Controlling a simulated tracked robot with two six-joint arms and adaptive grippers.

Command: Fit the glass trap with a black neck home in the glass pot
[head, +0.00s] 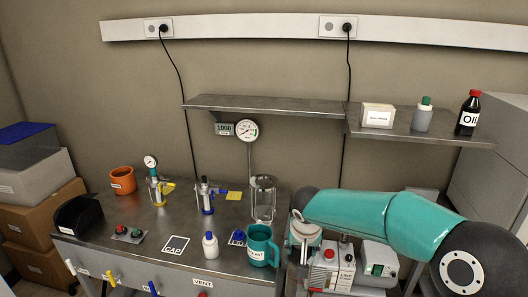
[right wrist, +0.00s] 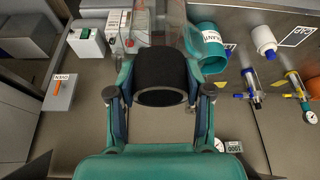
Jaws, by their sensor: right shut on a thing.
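The glass pot (head: 263,200) is a clear upright vessel at the right end of the bench in the head view. My right gripper (right wrist: 160,92) is shut on the black neck of the glass trap (right wrist: 160,72) in the right wrist view. The trap's clear glass body extends from the neck toward the top of that view, and its far end is out of frame. In the head view the right arm comes in from the right, with its wrist just right of the pot; I cannot make out the trap there. My left gripper is not in view.
A teal mug (head: 262,246) stands in front of the pot, with a white bottle (head: 210,245) to its left. A wall shelf (head: 270,104) and a round gauge (head: 246,130) are above and behind the pot. Boxed equipment (head: 330,268) stands below the right arm.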

